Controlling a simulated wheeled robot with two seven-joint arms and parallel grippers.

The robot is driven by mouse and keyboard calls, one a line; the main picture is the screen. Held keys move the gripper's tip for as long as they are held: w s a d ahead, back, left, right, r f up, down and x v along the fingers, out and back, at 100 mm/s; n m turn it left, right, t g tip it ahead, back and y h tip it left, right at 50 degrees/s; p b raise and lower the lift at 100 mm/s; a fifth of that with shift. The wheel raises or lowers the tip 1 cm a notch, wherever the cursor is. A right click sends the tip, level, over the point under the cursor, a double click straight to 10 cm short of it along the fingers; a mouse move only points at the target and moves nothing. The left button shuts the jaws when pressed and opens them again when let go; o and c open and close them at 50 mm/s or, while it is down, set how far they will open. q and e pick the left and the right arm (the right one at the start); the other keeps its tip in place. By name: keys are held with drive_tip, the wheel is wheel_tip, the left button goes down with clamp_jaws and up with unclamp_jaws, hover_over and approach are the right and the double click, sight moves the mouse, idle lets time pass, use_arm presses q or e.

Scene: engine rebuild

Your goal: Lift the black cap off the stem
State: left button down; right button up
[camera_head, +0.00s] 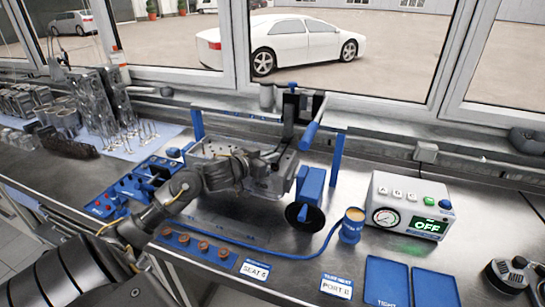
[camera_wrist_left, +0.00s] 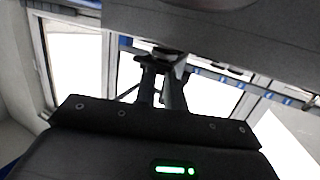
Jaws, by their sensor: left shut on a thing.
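My left arm reaches in from the lower left in the head view. Its gripper (camera_head: 280,154) is at the metal engine part (camera_head: 262,180) held in the blue-framed fixture. In the left wrist view the two dark fingers (camera_wrist_left: 163,78) are close together, shut on a small dark piece at their tips. This looks like the black cap (camera_wrist_left: 170,52), though its outline is hard to make out. The stem is hidden, so I cannot tell whether the cap still touches it. My right gripper is not in view.
A blue clamp with a black wheel (camera_head: 305,216) stands right of the engine part. A gauge box (camera_head: 410,205) reading OFF is farther right. A blue hose and cup (camera_head: 352,226) lie in front. Blue trays (camera_head: 387,281) sit at the front edge. Metal parts crowd the left.

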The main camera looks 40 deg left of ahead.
use_arm(q)
drive_tip(key=shift+r, duration=0.55)
wheel_tip(320, 180, up, 3)
drive_tip(key=shift+s+f, duration=0.15)
drive_tip(key=shift+f, duration=0.05)
drive_tip(key=s+r+p, duration=0.3)
drive_tip(key=s+r, duration=0.1)
drive_tip(key=s, duration=0.3)
drive_tip(key=s+d+r+p, duration=0.1)
drive_tip(key=s+r+p, duration=0.2)
drive_tip(key=s+r, duration=0.2)
drive_tip(key=shift+s+r, duration=0.25)
drive_tip(key=shift+s, duration=0.65)
